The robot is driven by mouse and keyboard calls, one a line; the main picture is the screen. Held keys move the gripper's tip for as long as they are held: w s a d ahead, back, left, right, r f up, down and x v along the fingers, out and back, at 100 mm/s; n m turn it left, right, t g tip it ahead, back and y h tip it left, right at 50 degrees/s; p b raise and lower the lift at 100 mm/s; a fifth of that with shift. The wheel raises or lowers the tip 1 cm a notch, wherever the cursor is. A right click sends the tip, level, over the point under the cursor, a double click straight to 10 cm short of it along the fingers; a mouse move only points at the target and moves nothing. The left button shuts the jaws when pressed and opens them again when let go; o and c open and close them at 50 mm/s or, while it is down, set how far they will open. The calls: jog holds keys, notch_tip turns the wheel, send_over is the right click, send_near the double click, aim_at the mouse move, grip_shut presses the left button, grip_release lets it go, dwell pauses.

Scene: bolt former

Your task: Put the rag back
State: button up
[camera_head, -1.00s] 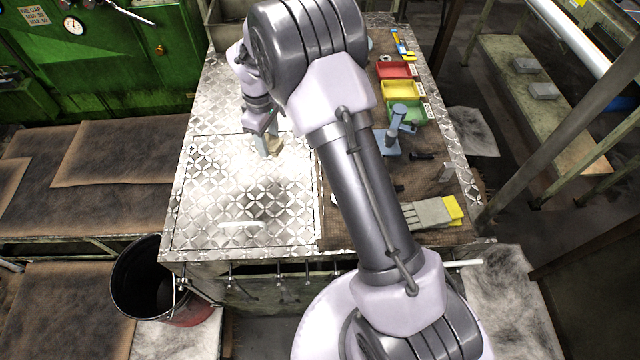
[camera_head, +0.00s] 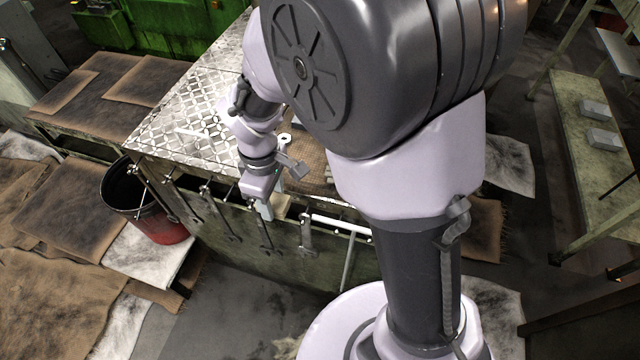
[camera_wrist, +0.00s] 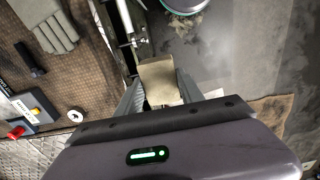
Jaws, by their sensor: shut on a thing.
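My gripper (camera_head: 270,212) is shut on a small beige rag (camera_head: 282,205) at the front side of the workbench, out beyond the bench-top edge. In the wrist view the rag (camera_wrist: 160,82) sits between the two fingertips (camera_wrist: 158,92) as a folded, flat-ended piece. A pale rail (camera_head: 340,225) runs along the bench front just right of the gripper; the wrist view shows a rail (camera_wrist: 128,30) just beyond the rag. I cannot tell whether the rag touches it.
Several tools (camera_head: 262,225) hang along the bench front. Grey gloves (camera_wrist: 45,22), a dark bolt (camera_wrist: 28,60) and a white ring (camera_wrist: 75,115) lie on the bench's brown mat. A black and red bucket (camera_head: 150,205) stands left on the floor. The floor before the bench is clear.

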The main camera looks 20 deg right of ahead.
jog(key=w+d, duration=0.3)
jog(key=w, duration=0.1)
jog(key=w+d+f+b, duration=0.1)
jog(key=w+d, duration=0.6)
jog(key=w, duration=0.1)
jog(key=shift+d+f+b, duration=0.15)
jog(key=shift+f+b, duration=0.15)
jog(key=shift+f, duration=0.05)
notch_tip(320, 180, down, 4)
jog(key=shift+r+b, duration=0.2)
jog(key=shift+b, duration=0.65)
jog(key=shift+r, duration=0.1)
jog(key=o, duration=1.3)
